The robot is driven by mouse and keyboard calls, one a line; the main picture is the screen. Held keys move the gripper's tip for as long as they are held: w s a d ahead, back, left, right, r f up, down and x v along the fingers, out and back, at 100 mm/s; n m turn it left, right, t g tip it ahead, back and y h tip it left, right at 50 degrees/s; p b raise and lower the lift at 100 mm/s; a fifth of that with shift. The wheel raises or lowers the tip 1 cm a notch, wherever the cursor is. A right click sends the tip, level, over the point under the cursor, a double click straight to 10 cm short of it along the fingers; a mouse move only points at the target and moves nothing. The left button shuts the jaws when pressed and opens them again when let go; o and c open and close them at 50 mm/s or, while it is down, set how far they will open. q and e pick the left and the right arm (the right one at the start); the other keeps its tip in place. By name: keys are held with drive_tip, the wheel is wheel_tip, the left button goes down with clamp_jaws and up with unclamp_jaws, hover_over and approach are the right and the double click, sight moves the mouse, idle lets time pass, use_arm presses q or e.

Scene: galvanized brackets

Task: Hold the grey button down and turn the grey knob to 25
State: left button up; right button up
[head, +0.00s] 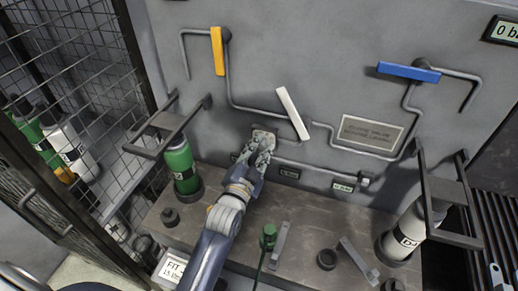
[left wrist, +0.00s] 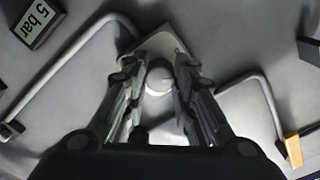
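My left gripper (head: 258,147) is at a small pale plate (head: 264,132) on the grey wall panel. In the left wrist view its two fingers (left wrist: 160,72) stand on either side of a round light-grey part (left wrist: 158,79) in front of the pale plate (left wrist: 163,45). The fingers are very close to the round part; I cannot tell whether they grip it. I cannot tell whether this part is the knob or the button. In the head view the gripper hides it. No number scale is readable. My right gripper is not in view.
The wall has an orange lever (head: 218,52), a white lever (head: 292,113), a blue lever (head: 409,71) and pipes. A display (left wrist: 35,22) reads 5 bar. Below, the bench (head: 328,226) holds a green cylinder (head: 182,168), a white cylinder (head: 402,236) and loose brackets. A mesh cage (head: 82,78) stands left.

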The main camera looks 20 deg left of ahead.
use_arm(q)
drive_tip(key=shift+r+n+p, duration=0.15)
drive_tip(key=shift+n+p, duration=0.15)
drive_tip(key=shift+p, duration=0.1)
drive_tip(key=shift+n+p, duration=0.3)
drive_tip(key=shift+n, duration=0.3)
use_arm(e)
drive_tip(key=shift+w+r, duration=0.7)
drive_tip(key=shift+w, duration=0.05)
use_arm(q)
drive_tip(key=o, duration=1.1)
drive_tip(key=shift+w, duration=0.1)
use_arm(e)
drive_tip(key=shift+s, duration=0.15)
